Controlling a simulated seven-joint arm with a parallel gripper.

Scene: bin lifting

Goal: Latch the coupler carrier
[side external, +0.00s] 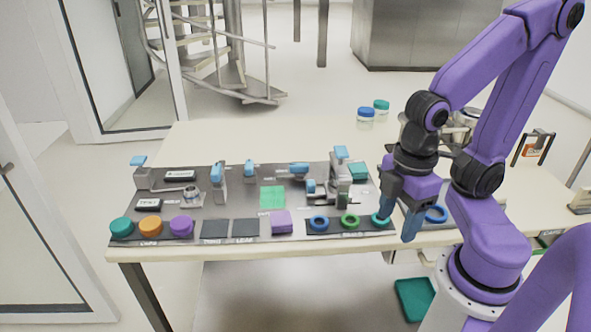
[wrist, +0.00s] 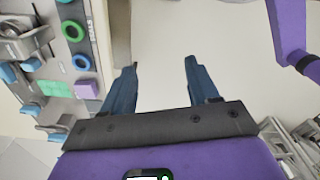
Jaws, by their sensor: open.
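A grey metal fixture board (side external: 235,207) lies on the table and carries several small clamps and latches with blue handles. Toward its right is a metal assembly (side external: 340,190) with a blue lever tab on top and blue parts at its left; I cannot tell for sure that this is the coupler carrier or whether it is latched. Part of the board also shows at the left of the wrist view. My gripper (side external: 397,224) points down at the right end of the board, near the rings and right of the assembly. In the wrist view its fingers (wrist: 160,64) are apart with nothing between them.
Along the board's front lie round caps (side external: 150,226), dark pads (side external: 215,229), a purple block (side external: 281,221) and several rings (side external: 319,223). A green square (side external: 272,197) marks the middle. Jars (side external: 366,115) stand behind. The table behind the board is mostly clear.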

